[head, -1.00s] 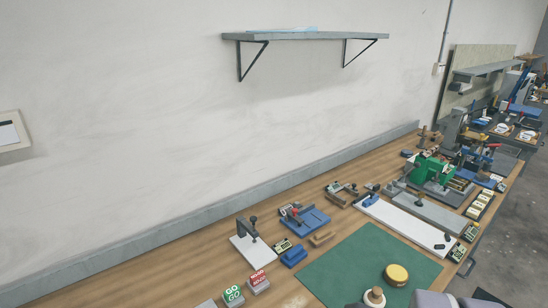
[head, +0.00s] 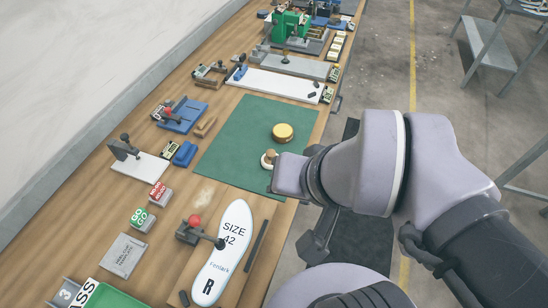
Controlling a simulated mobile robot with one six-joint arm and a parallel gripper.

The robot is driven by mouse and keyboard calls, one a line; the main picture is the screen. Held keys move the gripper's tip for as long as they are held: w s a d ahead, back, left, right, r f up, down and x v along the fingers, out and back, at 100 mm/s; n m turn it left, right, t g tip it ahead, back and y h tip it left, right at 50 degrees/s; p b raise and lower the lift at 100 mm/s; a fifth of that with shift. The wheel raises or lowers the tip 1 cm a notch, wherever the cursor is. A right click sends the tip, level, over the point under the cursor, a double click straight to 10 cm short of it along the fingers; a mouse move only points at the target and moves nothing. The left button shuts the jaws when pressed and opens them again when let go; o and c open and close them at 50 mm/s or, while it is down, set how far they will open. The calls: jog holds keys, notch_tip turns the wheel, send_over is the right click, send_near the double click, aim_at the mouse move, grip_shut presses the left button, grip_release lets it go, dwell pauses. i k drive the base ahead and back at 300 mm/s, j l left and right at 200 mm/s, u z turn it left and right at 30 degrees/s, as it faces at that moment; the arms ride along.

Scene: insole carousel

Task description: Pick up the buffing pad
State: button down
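A small round cream pad with a wooden knob (head: 268,160), which looks like the buffing pad, lies at the right edge of the green mat (head: 232,150) in the head view. The pale end of my arm, at my gripper (head: 289,176), is just to its right and partly overlaps it in the picture. I cannot tell whether they touch. The fingers are not clearly seen, so I cannot tell whether they are open or shut.
A yellow round tin (head: 283,132) sits on the mat just beyond the pad. A white insole marked SIZE 42 (head: 222,255) lies nearer on the wooden bench (head: 170,208). A blue fixture (head: 181,116) stands left of the mat. Most of the mat is clear.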

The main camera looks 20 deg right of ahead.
aim_at(266, 159)
jog(key=i+l+u, duration=0.15)
jog(key=u, duration=0.25)
jog(key=i+l+u, duration=0.15)
jog(key=l+u, duration=0.45)
jog(key=u, duration=0.15)
jog(key=i, duration=0.05)
